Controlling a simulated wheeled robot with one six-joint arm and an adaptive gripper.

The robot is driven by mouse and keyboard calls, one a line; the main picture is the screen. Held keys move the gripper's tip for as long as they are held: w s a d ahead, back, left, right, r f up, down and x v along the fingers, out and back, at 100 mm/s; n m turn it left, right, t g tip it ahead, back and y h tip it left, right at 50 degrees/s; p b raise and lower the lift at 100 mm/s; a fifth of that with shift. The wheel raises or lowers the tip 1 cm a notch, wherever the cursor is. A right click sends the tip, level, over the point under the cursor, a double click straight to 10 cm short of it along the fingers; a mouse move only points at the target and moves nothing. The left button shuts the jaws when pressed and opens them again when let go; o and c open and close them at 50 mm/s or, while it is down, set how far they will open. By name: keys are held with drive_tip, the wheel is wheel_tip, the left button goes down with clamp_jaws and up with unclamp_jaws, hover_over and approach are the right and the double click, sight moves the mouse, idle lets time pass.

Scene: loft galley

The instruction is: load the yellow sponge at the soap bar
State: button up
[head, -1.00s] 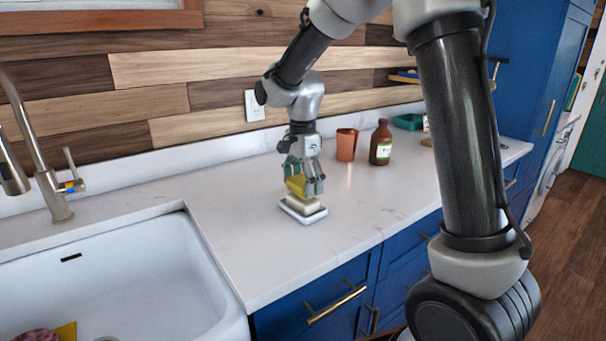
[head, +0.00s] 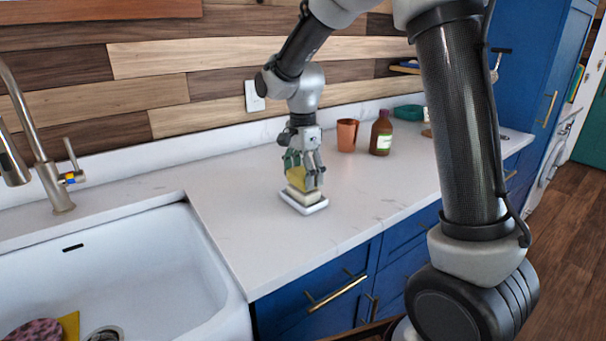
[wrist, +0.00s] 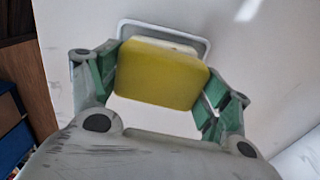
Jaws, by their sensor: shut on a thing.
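My gripper (head: 304,174) is shut on the yellow sponge (head: 300,178), above the countertop near the wall. In the wrist view the sponge (wrist: 160,75) sits between the two green-padded fingers (wrist: 158,88). A pale soap bar (head: 304,196) lies directly below the sponge on a white dish (head: 311,208). In the wrist view the sponge hides most of the soap; the dish's rim (wrist: 150,27) shows beyond it. I cannot tell whether sponge and soap touch.
A copper cup (head: 347,135) and a brown bottle (head: 381,133) stand behind and right of the dish. A green tray (head: 408,112) is farther back. The white sink (head: 150,265) with its faucet (head: 45,165) is left. Counter around the dish is clear.

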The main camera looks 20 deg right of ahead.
sight(303, 172)
drive_tip(key=shift+f, duration=0.5)
idle(1.0)
drive_tip(key=shift+r, duration=0.1)
drive_tip(key=shift+r, duration=3.45)
